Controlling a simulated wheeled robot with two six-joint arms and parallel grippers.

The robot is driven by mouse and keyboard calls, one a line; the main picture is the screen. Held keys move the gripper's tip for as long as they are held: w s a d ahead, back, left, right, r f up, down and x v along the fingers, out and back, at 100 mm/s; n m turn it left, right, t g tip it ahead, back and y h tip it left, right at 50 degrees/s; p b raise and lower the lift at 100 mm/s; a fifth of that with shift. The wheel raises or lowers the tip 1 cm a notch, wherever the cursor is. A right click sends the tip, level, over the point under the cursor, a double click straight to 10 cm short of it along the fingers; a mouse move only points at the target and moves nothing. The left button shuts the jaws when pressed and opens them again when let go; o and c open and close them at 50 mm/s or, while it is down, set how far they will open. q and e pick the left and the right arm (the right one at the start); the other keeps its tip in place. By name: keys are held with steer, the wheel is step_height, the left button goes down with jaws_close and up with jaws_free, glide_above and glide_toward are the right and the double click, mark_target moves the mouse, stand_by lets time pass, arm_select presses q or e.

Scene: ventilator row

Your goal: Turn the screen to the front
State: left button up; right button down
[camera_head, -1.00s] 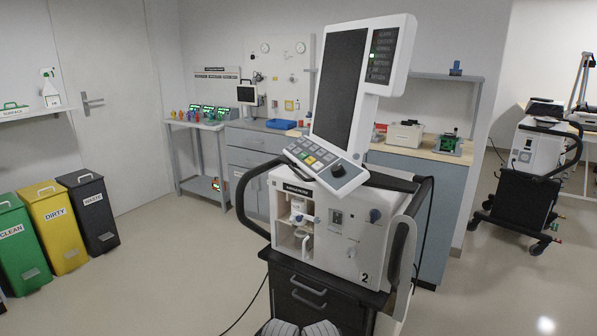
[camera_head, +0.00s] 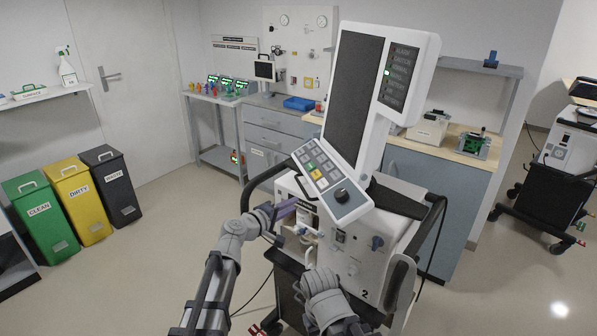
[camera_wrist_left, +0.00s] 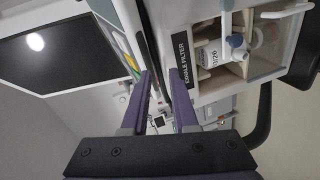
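The screen (camera_head: 353,95) is a tall white-framed monitor with a dark display, standing tilted on top of the ventilator (camera_head: 350,255). A keypad panel (camera_head: 325,182) with a dark knob juts from its lower edge. My left gripper (camera_head: 290,205) is at the left end of the keypad panel, its purple fingers partly hidden. In the left wrist view the fingers are apart, with the panel's edge (camera_wrist_left: 158,45) between or just beyond their tips; I cannot tell whether they touch. The display also shows there (camera_wrist_left: 62,52).
The ventilator has dark handles (camera_head: 262,185) and an exhale filter bay (camera_wrist_left: 225,55). Green, yellow and black bins (camera_head: 118,185) stand at the left. A counter (camera_head: 440,150) runs behind. Another cart (camera_head: 548,190) is at the right. Open floor lies at the left.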

arm_select(q)
steer(key=w+d+n+t+b, duration=0.1)
steer(key=w+d, duration=0.1)
steer(key=w, duration=0.6)
steer(key=shift+d+r, duration=0.3)
steer(key=shift+d, duration=0.1)
jaws_close()
stand_by(1.3)
